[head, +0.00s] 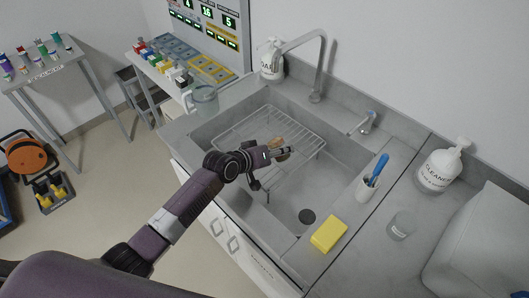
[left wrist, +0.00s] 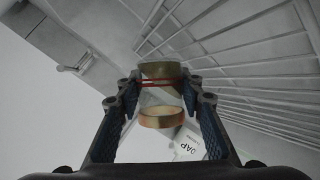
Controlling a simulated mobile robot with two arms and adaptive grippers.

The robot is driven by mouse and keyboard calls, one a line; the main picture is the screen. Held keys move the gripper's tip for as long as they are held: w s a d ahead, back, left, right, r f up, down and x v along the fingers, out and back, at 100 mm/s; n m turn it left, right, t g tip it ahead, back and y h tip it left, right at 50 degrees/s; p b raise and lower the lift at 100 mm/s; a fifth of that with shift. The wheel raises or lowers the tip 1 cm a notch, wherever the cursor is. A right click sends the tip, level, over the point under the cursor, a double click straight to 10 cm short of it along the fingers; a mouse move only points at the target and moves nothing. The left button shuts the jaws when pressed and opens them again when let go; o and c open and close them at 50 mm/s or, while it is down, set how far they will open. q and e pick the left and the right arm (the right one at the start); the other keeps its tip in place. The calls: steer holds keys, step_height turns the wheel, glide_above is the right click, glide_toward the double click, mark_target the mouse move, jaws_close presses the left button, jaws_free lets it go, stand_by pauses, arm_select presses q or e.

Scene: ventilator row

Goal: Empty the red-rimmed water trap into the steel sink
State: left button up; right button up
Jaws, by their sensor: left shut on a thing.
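The water trap (left wrist: 162,72) is a small clear cup with a thin red ring and tan bands. It sits between the two fingers of my left gripper (left wrist: 162,102) in the left wrist view, and the gripper is shut on it. In the head view my left gripper (head: 280,153) is over the steel sink (head: 285,190), above the wire rack, and only a tan bit of the trap (head: 277,143) shows beside the fingers. I cannot tell whether water is in it. The round dark drain (head: 307,216) is in the bare part of the basin. My right gripper is not in view.
The wire rack (head: 309,138) covers the basin's far left part. Around the sink are the faucet (head: 319,70), soap bottle (head: 270,60), clear jug (head: 204,101), yellow sponge (head: 328,234), brush cup (head: 367,188), glass (head: 401,226) and cleaner bottle (head: 438,170). The basin around the drain is clear.

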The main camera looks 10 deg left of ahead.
arm_select(q)
steer(key=shift+r, duration=0.1)
steer(key=shift+w+a+b, duration=0.1)
steer(key=shift+w+b, duration=0.05)
steer(key=shift+b, duration=0.2)
steer(key=shift+r+n+h, duration=0.15)
steer(key=shift+n+h, duration=0.15)
steer(key=shift+h, duration=0.1)
steer(key=shift+r+g+b, duration=0.1)
steer(key=shift+g+b, duration=0.2)
steer(key=shift+b, duration=0.1)
steer(key=shift+r+n+h+b, duration=0.25)
steer(key=shift+n+h+b, duration=0.05)
steer(key=shift+n+b, duration=0.2)
steer(key=shift+f+b, duration=0.2)
steer(key=shift+b, duration=0.15)
steer(key=shift+f+n+g+h+b, duration=0.25)
steer(key=shift+n+g+h+b, duration=0.2)
steer(key=shift+b, duration=0.55)
steer(key=shift+r+n+h+b, duration=0.45)
steer(key=shift+h+b, duration=0.1)
steer(key=shift+b, duration=0.15)
stand_by(0.4)
steer(key=shift+a+f+b, duration=0.1)
steer(key=shift+f+b, duration=0.05)
steer(key=shift+b, duration=0.15)
